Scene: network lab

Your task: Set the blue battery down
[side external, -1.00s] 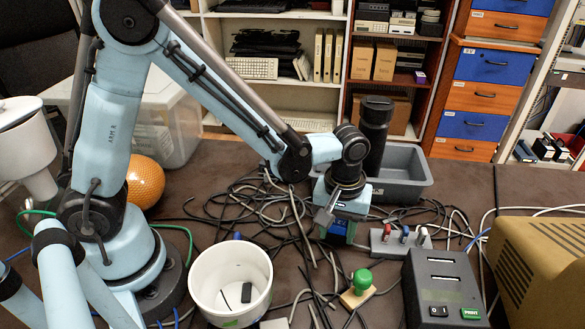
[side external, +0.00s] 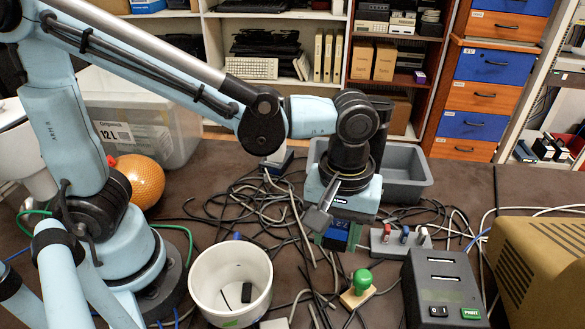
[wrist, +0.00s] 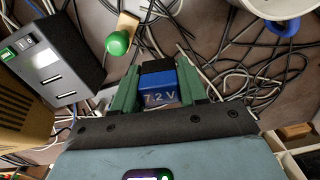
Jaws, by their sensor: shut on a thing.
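The blue battery (side external: 336,230) is marked "7.2 V" and has a dark end. It also shows in the wrist view (wrist: 161,90). My gripper (side external: 342,236) is shut on it, with one green finger on each side of it in the wrist view (wrist: 157,85). In the side view the battery is low over the cable tangle, left of the strip with the red, blue and white plugs. The frames do not show clearly whether its underside touches anything.
Cables (side external: 285,215) cover the brown table around the battery. A white bucket (side external: 231,312) stands front left, a green-knobbed stamp (side external: 360,290) in front, a grey slotted box (side external: 440,300) front right, the plug strip (side external: 398,248) to the right. A grey tray (side external: 405,190) lies behind.

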